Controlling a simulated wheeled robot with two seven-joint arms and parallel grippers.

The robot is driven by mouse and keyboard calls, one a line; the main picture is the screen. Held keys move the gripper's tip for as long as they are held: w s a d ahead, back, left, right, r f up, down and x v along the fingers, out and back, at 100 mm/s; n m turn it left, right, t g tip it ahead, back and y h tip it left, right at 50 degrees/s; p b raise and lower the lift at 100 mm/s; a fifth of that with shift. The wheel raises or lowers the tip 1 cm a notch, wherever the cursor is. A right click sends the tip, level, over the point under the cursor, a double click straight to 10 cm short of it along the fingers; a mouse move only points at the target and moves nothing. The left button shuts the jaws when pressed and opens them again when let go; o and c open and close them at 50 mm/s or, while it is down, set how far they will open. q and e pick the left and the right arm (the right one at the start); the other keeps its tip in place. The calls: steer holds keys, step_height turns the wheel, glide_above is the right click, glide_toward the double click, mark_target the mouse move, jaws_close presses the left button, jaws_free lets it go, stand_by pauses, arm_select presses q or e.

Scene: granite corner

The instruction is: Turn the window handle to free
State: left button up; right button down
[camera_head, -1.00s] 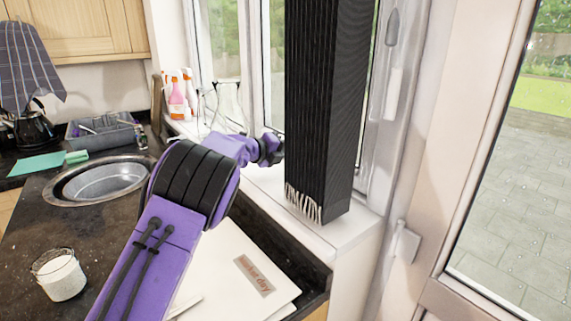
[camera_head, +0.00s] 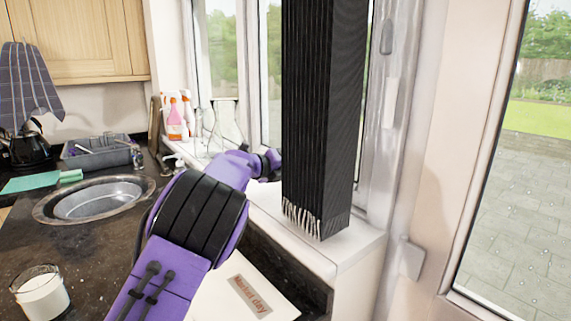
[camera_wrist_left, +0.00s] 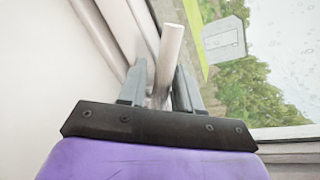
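The window handle (camera_wrist_left: 168,55) is a pale bar in the left wrist view. It stands between the two fingers of my left gripper (camera_wrist_left: 159,82). The fingers are apart, one on each side of the bar. The bar lies close to the right finger, and a narrow gap shows on the left. I cannot tell whether either finger touches it. In the head view my purple left arm reaches to the window, and its gripper and the handle are hidden behind a black ribbed column. My right gripper is not in view.
The black ribbed column (camera_head: 320,110) hangs over the white sill (camera_head: 340,250). Glass bottles (camera_head: 222,125) and spray bottles (camera_head: 176,115) stand on the sill beyond the arm. A sink (camera_head: 95,200) and a jar candle (camera_head: 42,294) are on the dark worktop at left.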

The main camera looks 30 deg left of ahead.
arm_select(q)
steer(key=shift+w+d, duration=0.2)
steer(key=shift+d, duration=0.05)
steer(key=shift+s+a+r, duration=0.2)
steer(key=shift+s+a, duration=0.1)
steer(key=shift+a, duration=0.05)
steer(key=b+v, duration=0.3)
steer(key=v, duration=0.7)
steer(key=shift+d, duration=0.3)
